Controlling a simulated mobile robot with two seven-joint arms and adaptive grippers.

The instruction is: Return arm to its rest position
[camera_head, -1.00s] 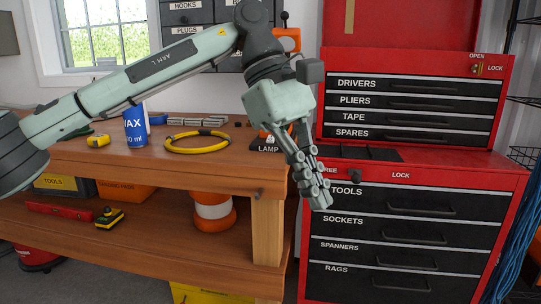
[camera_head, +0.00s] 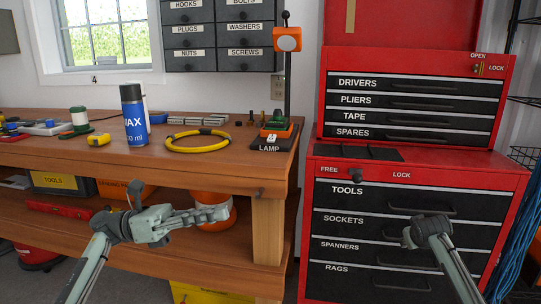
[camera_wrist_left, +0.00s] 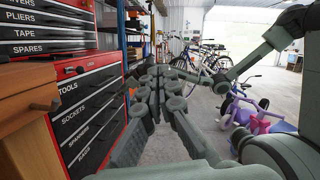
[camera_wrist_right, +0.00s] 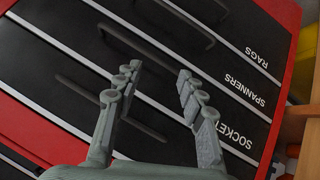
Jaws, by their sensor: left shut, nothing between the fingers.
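My left gripper (camera_head: 212,215) is low in front of the workbench's lower shelf, its fingers pointing right. It is shut and empty, and nothing touches it in the head view. In the left wrist view its fingers (camera_wrist_left: 160,82) lie together, with the red tool chest to the left and open floor ahead. My right arm (camera_head: 432,232) shows at the lower right of the head view, before the chest drawers. In the right wrist view my right gripper (camera_wrist_right: 157,76) is open and empty, its fingers apart and facing the drawers.
The wooden workbench (camera_head: 240,170) holds a blue can (camera_head: 135,118), a yellow ring (camera_head: 197,141) and a lamp (camera_head: 287,45). The red tool chest (camera_head: 312,215) stands at the right. A purple tricycle (camera_wrist_left: 262,115) stands on the floor in the left wrist view.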

